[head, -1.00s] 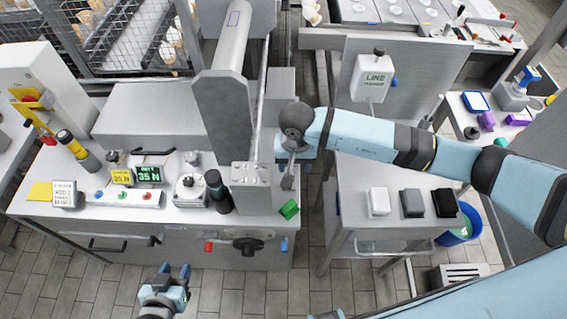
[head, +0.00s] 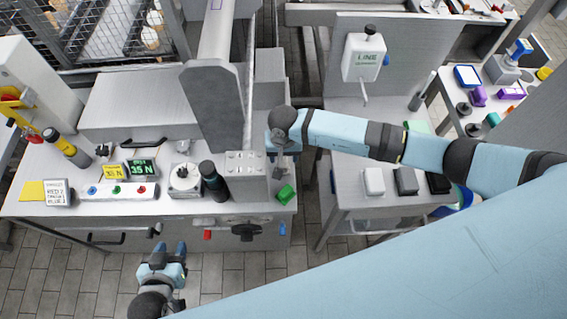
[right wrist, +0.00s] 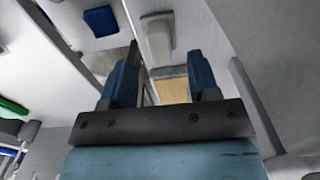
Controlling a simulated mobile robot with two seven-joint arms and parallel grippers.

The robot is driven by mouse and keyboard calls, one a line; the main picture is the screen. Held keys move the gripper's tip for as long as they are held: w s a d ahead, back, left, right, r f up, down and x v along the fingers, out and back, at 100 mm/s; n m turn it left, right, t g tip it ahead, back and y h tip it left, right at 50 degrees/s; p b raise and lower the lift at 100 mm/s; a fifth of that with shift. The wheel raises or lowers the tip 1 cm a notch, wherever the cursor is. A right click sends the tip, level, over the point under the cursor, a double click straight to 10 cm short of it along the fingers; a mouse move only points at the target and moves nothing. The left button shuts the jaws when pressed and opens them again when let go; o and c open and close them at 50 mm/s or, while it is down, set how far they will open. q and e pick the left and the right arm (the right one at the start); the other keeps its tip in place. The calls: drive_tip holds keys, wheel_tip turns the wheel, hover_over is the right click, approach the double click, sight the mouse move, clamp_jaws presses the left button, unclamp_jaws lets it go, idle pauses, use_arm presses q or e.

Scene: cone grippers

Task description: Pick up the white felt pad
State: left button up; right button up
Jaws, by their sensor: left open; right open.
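The white felt pad (head: 373,181) appears to be the small white block on the small metal table (head: 345,200) at the right, left of a grey and a black block. It lies apart from both grippers. My right gripper lies left of it, beside the grey column; its fingers are hard to make out in the head view. In the right wrist view my right gripper (right wrist: 162,82) is open with nothing between its fingers. My left gripper (head: 170,249) is open and empty over the floor, in front of the left bench.
The grey block (head: 405,181) and black block (head: 438,183) stand close beside the white one. My right arm passes just above them. A white dispenser (head: 364,57) hangs on the panel behind. A green block (head: 285,194) sits at the left bench's (head: 120,208) right edge.

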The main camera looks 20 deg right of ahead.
sight(283, 162)
wheel_tip(283, 162, down, 4)
drive_tip(key=shift+f+p, duration=0.25)
drive_tip(key=shift+p, duration=0.05)
drive_tip(key=shift+c, duration=0.4)
drive_tip(key=c, duration=0.9)
drive_tip(key=shift+r, duration=0.15)
drive_tip(key=shift+r+b, duration=1.75)
drive_tip(key=shift+r, duration=8.1)
